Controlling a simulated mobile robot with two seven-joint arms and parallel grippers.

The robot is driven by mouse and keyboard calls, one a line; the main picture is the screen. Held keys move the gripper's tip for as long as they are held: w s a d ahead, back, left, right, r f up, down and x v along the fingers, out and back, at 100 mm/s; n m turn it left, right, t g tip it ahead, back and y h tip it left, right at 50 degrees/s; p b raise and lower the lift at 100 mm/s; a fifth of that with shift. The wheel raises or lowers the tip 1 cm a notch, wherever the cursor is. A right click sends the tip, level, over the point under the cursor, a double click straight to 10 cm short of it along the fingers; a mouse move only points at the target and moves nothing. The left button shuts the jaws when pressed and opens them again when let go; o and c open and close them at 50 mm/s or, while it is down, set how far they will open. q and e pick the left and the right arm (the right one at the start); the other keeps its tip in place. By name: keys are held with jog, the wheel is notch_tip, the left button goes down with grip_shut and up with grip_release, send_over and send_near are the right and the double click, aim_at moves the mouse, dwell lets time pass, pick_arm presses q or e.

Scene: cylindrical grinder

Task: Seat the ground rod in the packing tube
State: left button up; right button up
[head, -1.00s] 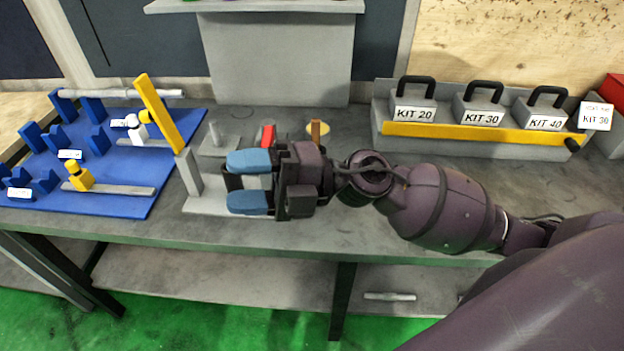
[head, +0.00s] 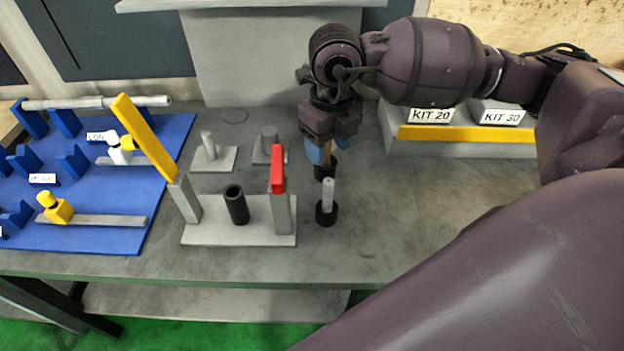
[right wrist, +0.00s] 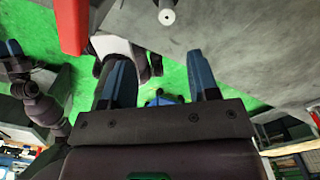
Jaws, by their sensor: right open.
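A black tube (head: 236,205), open at the top, stands upright on a grey base plate (head: 225,235) between a post with a yellow arm and a post with a red top. I see no rod end in it. A long pale stepped rod (head: 95,103) lies across blue supports at the back left; I cannot tell whether it is the ground rod.
A pale pin in a black base (head: 327,205) stands just in front of my right gripper. The red-topped post (head: 278,175) rises between tube and gripper. Two small grey stands (head: 213,157) are behind. KIT boxes (head: 430,117) stand back right. The front right bench is clear.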

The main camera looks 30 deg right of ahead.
send_over(329, 181)
jog(key=f, duration=0.5)
jog(key=shift+a, duration=0.3)
jog(key=shift+f, duration=0.55)
jog(key=shift+d+f, duration=0.15)
jog(key=shift+f, duration=1)
jog(key=shift+d+f, duration=0.15)
jog(key=shift+f, duration=0.95)
pick_arm(q)
jog(key=shift+s+a+f, duration=0.2)
jog(key=shift+s+f, duration=0.35)
jog(key=shift+s, duration=0.15)
pick_arm(e)
grip_shut()
